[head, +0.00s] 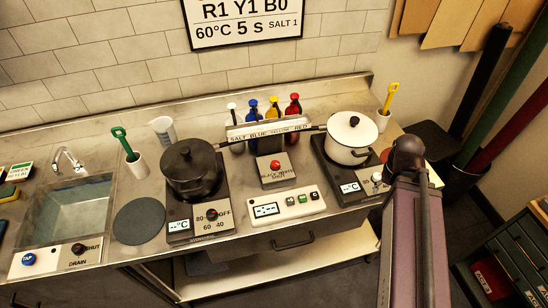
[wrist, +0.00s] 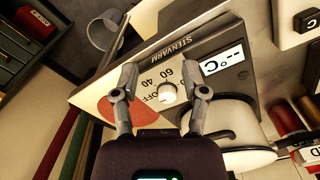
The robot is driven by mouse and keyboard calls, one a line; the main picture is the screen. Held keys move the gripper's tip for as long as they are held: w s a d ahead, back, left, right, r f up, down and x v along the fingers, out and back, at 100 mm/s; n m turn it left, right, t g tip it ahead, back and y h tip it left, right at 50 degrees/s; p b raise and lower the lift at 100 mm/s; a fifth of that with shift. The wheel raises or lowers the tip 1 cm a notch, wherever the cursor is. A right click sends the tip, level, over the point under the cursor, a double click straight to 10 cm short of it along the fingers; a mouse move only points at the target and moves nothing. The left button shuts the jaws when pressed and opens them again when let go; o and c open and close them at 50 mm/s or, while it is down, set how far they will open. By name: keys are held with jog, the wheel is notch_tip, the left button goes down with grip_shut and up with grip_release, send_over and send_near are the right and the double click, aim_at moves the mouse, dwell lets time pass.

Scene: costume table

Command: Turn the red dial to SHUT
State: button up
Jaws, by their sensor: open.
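The red dial (head: 275,165) sits on a small grey box (head: 276,180) at the middle of the counter in the head view. Lettering in front of it reads BLACK, WHITE and SHUT; which word the dial points to is too small to tell. My gripper (wrist: 165,84) is open and empty in the wrist view. Its fingers stand either side of a white knob (wrist: 167,95) on the right hot plate (wrist: 205,62), which is marked 60, 40 and OFF; contact cannot be told. In the head view my arm hides the fingers. The red dial is not seen in the wrist view.
A white pot (head: 351,140) stands on the right plate and a black pot (head: 190,170) on the left plate. A sign rail (head: 270,130) and several bottles stand behind the red dial. A button panel (head: 288,205) lies in front. The sink (head: 65,217) is far left.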

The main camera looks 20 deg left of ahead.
jog(key=shift+d+r, duration=0.1)
jog(key=shift+d, duration=0.1)
jog(key=o, duration=0.3)
jog(key=shift+w, duration=0.1)
notch_tip(320, 180, up, 7)
jog(key=n+p, duration=0.6)
jog(key=p, duration=0.1)
send_over(275, 163)
jog(key=shift+r, duration=0.1)
notch_tip(275, 163, down, 14)
jog(key=b, duration=1.3)
jog(key=shift+r, duration=0.15)
